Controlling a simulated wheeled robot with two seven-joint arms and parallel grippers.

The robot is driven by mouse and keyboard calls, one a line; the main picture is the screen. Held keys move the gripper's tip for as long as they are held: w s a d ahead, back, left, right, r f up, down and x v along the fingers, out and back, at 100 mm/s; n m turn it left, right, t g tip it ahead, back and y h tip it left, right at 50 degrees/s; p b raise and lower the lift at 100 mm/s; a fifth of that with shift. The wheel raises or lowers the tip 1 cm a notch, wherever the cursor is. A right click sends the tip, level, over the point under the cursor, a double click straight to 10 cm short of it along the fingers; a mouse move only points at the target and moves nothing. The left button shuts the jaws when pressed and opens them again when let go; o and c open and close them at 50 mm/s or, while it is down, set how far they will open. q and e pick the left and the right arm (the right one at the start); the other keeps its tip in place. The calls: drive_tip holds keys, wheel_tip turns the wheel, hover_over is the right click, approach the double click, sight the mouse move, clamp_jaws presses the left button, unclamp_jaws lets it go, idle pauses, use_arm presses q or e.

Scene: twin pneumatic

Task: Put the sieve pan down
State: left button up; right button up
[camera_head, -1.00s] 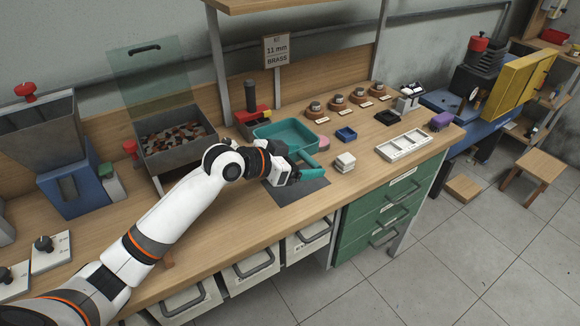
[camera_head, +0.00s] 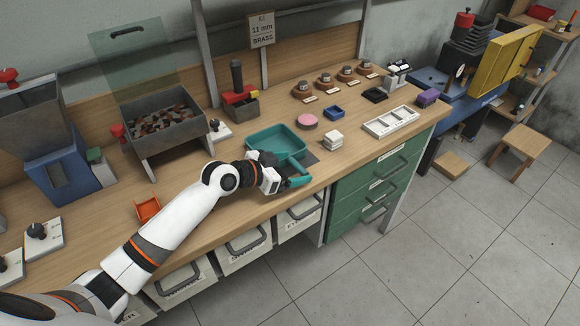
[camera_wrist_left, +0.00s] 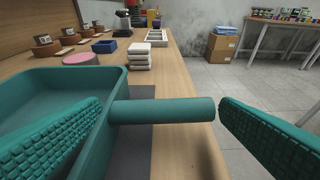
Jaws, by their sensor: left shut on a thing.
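The teal sieve pan (camera_head: 275,143) is a shallow rectangular tray with a round handle. It is level over the dark grey mat (camera_head: 311,158) near the bench's front edge and hides most of the mat. My left gripper (camera_head: 292,172) is at its handle side, shut on the handle. In the left wrist view the pan (camera_wrist_left: 118,80) fills the left, and its handle (camera_wrist_left: 165,110) runs between the ribbed teal fingers. I cannot tell whether the pan's underside touches the mat. My right gripper is not in view.
A pink disc (camera_head: 307,121) and stacked white blocks (camera_head: 332,140) stand close to the pan. A blue tray (camera_head: 334,112) and a white compartment tray (camera_head: 391,122) lie farther right. A bin of metal pieces (camera_head: 165,125) stands behind left; an orange scoop-like piece (camera_head: 147,208) lies near my arm.

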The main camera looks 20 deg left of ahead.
use_arm(q)
drive_tip(key=o, duration=1.1)
drive_tip(key=shift+o, duration=0.2)
drive_tip(key=shift+r, duration=0.15)
drive_tip(key=b+v, duration=0.1)
drive_tip(key=v, duration=1)
drive_tip(key=shift+s+a+r, duration=0.2)
drive_tip(key=shift+s+r, duration=0.1)
drive_tip(key=shift+s, duration=0.05)
drive_tip(key=shift+f, duration=0.1)
